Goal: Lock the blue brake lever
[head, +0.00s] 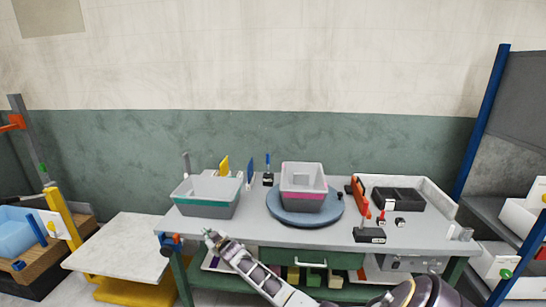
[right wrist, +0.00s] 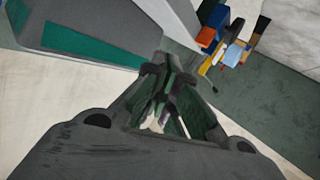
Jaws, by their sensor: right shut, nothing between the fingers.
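A small upright blue handle (head: 267,161) on a black base stands at the back of the grey bench, left of the round turntable (head: 278,209). It looks like a lever, but I cannot tell for certain that it is the brake lever, or whether it is locked. My right gripper (head: 210,237) is shut and empty at the bench's left front, just below the grey bin with a teal band (head: 207,211). The gripper also shows in the right wrist view (right wrist: 168,80), with the bin (right wrist: 90,48) at upper left. My left gripper is not in view.
A grey bin with a pink band (head: 304,187) sits on the turntable. A blue and orange fitting (head: 171,242) is on the bench's left front corner. A white tray (head: 440,199), a black box (head: 369,235) and small parts crowd the right. A low pale table (head: 120,245) stands left.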

